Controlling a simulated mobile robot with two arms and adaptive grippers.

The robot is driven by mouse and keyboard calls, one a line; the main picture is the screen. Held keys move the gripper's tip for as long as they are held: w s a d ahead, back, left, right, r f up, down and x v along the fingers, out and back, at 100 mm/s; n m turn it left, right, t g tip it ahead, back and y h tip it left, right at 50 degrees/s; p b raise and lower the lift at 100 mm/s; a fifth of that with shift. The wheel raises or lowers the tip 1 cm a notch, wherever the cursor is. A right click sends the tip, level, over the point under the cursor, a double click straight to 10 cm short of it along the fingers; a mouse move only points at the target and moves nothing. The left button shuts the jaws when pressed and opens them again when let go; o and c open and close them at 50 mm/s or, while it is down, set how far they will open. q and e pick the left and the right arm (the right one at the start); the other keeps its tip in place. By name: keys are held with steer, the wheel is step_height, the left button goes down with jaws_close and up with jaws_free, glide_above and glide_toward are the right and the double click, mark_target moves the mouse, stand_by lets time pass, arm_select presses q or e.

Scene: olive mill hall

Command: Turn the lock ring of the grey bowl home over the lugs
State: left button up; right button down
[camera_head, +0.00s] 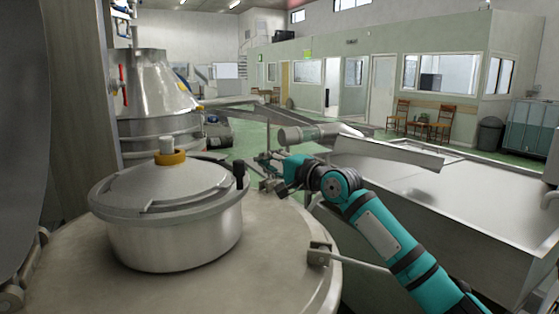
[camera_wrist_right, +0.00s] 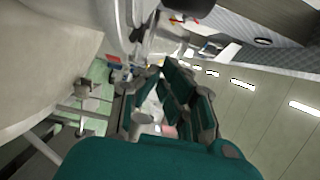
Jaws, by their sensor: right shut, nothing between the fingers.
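The grey bowl (camera_head: 175,243) stands upright on a broad round metal top at the left of the head view. Its lid (camera_head: 175,183) is on, with a yellow collar (camera_head: 170,158) and a pale knob in the middle. The lock ring (camera_head: 128,213) lies around the lid's rim, with a black handle (camera_head: 239,174) at its right side. The lugs cannot be made out. My right gripper (camera_head: 279,185) is shut and empty, to the right of the black handle and apart from it. It also shows in the right wrist view (camera_wrist_right: 160,78). My left gripper is not in view.
The round metal top (camera_head: 275,265) has a bracket and rod (camera_head: 322,253) at its right edge. A large steel trough (camera_head: 420,185) stands at the right. A conical steel vessel (camera_head: 155,85) stands behind the bowl. A grey post (camera_head: 78,80) rises at the left.

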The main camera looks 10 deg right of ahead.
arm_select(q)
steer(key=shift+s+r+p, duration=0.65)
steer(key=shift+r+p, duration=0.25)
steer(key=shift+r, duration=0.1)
arm_select(e)
steer(key=s+a, duration=0.2)
steer(key=a, duration=0.1)
steer(key=shift+a, duration=0.1)
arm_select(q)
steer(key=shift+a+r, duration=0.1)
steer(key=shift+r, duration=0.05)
